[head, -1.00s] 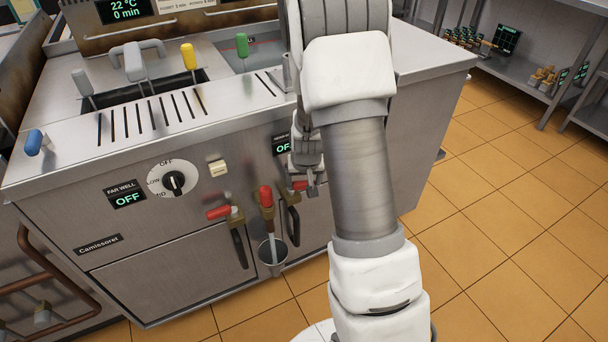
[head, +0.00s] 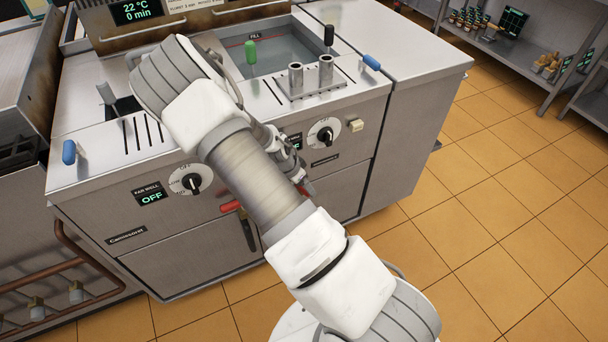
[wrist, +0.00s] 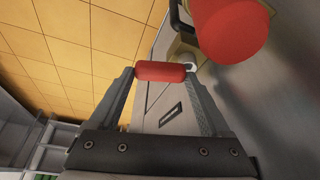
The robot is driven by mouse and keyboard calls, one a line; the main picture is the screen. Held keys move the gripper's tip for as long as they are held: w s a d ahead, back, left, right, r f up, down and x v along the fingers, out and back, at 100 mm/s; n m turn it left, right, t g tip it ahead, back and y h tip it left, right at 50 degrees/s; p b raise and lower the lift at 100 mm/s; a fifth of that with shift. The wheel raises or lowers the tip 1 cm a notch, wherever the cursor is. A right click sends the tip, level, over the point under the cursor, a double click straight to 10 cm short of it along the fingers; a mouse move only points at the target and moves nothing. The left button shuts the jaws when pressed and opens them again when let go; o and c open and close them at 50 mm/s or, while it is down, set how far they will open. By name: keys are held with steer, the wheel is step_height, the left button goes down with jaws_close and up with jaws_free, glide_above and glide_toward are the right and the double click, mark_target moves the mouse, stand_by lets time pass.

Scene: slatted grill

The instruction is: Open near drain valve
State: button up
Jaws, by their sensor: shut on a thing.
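In the wrist view, a small red valve handle (wrist: 160,71) lies crosswise between the fingertips of my gripper (wrist: 160,76), which is shut on it. In the head view my gripper (head: 304,186) is low at the front panel of the grill, below the right-hand dial; the held handle is mostly hidden there. Another red handle (head: 230,206) shows on the front panel to the left, beside my arm. A large red rounded grip (wrist: 232,28) is close to the wrist camera; I cannot tell which one it is.
The right-hand dial (head: 323,132) and the FAR WELL dial (head: 190,180) are on the front panel. Tiled floor (head: 500,220) is clear to the right. Shelves (head: 530,70) stand behind.

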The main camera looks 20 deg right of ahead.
steer(key=shift+a+m+g+p, duration=0.3)
steer(key=shift+m+p, duration=0.4)
steer(key=shift+m, duration=0.1)
steer(key=o, duration=1.2)
steer(key=p+v, duration=0.3)
steer(key=v, duration=1.4)
steer(key=shift+a+r+p, duration=0.15)
steer(key=shift+r+p, duration=0.05)
steer(key=shift+p, duration=0.2)
